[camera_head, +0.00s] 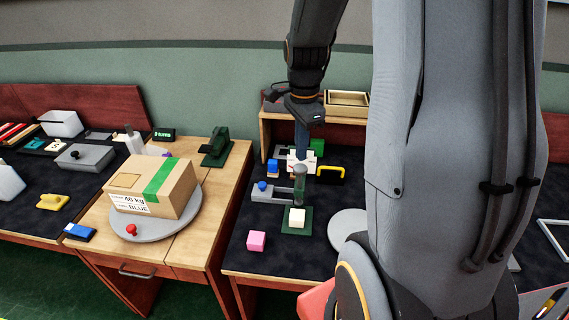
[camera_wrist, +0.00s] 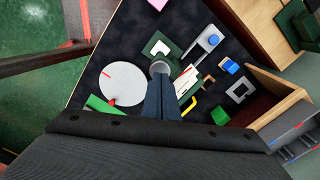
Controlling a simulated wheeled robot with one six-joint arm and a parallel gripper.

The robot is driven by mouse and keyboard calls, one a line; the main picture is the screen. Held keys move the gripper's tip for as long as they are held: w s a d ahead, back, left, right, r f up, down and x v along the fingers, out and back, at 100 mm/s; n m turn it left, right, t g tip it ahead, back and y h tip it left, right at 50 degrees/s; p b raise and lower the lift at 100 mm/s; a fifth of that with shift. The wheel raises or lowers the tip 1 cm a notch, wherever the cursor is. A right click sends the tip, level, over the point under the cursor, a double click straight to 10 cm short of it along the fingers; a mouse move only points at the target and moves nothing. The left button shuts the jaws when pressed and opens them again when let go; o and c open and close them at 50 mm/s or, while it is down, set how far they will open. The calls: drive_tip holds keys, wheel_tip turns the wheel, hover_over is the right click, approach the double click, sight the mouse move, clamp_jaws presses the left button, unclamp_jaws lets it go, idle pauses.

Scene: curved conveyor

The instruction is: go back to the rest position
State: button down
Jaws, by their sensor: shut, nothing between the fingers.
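My gripper (camera_head: 301,148) hangs straight down from my dark wrist, over the back part of the dark worktop. Its narrow fingers are together with nothing between them. In the wrist view the fingers (camera_wrist: 161,100) point at the workspace, and a grey round top shows just past their tips. In the head view an upright greenish cylinder (camera_head: 299,183) stands just in front of the fingers, near a white block (camera_head: 297,217) on a green base. A white and red piece (camera_head: 295,160) is partly behind the fingertips; I cannot tell whether they touch.
A wooden shelf (camera_head: 265,135) stands behind. A large carton (camera_head: 158,187) sits on a turntable (camera_head: 130,228) at left. My arm hides much of the right side.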

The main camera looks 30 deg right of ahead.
drive_tip(key=s+a+f+n+b, duration=0.3)
drive_tip(key=a+n, duration=0.3)
drive_tip(key=n, duration=0.3)
drive_tip(key=s+a+f+n+t+b, duration=0.1)
drive_tip(key=s+a+f+n+b, duration=0.2)
drive_tip(key=a+n, duration=0.4)
drive_tip(key=s+n, duration=0.1)
drive_tip(key=n, duration=0.1)
drive_tip(key=shift+s+f+n, duration=0.15)
drive_tip(key=shift+s+n, duration=0.1)
drive_tip(key=shift+n, duration=0.15)
